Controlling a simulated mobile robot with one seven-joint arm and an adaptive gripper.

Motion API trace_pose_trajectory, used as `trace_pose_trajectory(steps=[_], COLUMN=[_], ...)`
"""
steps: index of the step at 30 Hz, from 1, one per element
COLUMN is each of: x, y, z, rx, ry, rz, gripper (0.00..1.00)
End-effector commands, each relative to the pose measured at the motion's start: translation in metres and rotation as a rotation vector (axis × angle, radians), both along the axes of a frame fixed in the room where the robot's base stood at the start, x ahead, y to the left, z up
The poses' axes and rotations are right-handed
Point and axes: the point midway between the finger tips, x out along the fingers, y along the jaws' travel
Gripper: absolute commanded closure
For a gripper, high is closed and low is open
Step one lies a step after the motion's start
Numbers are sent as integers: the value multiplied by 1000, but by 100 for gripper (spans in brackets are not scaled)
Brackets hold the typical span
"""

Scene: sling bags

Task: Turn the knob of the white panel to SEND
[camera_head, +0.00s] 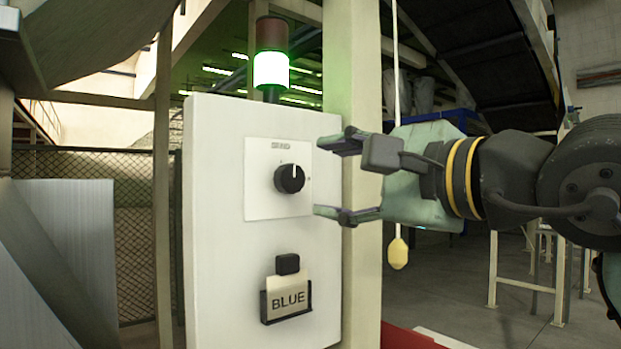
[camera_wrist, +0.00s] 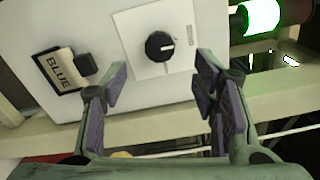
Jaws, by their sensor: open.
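The white panel (camera_head: 215,230) stands upright in front of me and also fills much of the wrist view (camera_wrist: 105,35). Its black round knob (camera_head: 289,179) sits on a square white plate (camera_head: 262,205). The knob's white pointer line points up in the head view, toward a small label at the plate's top that seems to read SEND. In the wrist view the knob (camera_wrist: 159,46) lies ahead between the fingers, its line toward the right. My gripper (camera_head: 335,177) is open and empty, to the right of the knob and apart from it; it also shows in the wrist view (camera_wrist: 160,85).
A card marked BLUE (camera_head: 289,299) sits in a black holder below the knob. A lit green lamp (camera_head: 270,70) with a red top stands above the panel. A yellow pull handle (camera_head: 398,253) hangs on a cord, and a pale post (camera_head: 355,275) rises behind the panel's right edge.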

Motion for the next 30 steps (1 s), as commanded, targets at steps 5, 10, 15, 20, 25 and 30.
trace_pose_trajectory(steps=[5, 10, 15, 20, 25, 30], x=[-22, -30, -31, -30, -30, -37], y=[-17, -22, -22, -22, -18, 33], z=[0, 0, 0, 0, -1, -7], rx=[1, 1, 0, 0, 7, 144], ry=[0, -1, 0, 0, 2, 43], rz=[-2, 0, 0, 0, 16, 259], gripper=[46, 46, 46, 46, 46, 46])
